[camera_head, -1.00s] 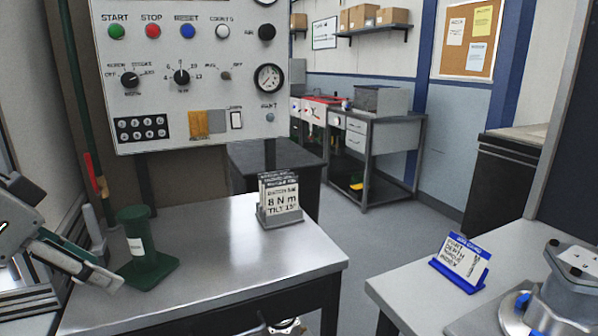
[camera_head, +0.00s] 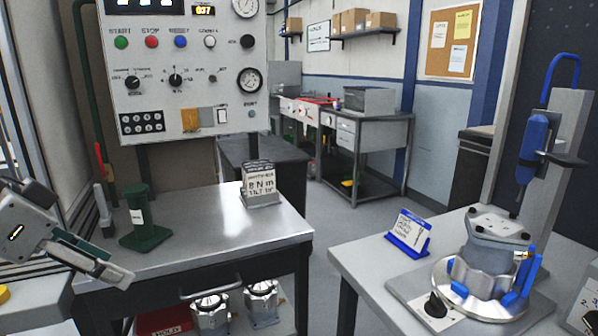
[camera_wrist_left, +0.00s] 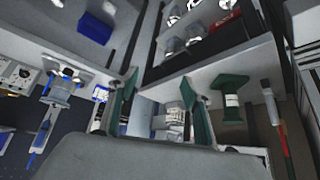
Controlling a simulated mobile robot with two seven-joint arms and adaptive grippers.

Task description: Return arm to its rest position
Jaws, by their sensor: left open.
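My left gripper (camera_head: 115,266) is at the left edge of the head view, pointing right, in front of the left metal bench (camera_head: 215,238). Its green-padded fingers stand apart in the left wrist view (camera_wrist_left: 162,108), with nothing seen between them. A green flanged post (camera_head: 143,220) stands upright on the bench just beyond the gripper, apart from it. The post also shows in the left wrist view (camera_wrist_left: 232,98). My right gripper is not in view.
A sign holder (camera_head: 260,185) stands on the left bench, under the control panel (camera_head: 190,75). Machined housings (camera_head: 210,308) sit on its lower shelf. The right bench (camera_head: 360,258) holds a blue sign (camera_head: 409,235), a clamped housing (camera_head: 497,240) and a hanging blue driver (camera_head: 535,135). Floor shows between benches.

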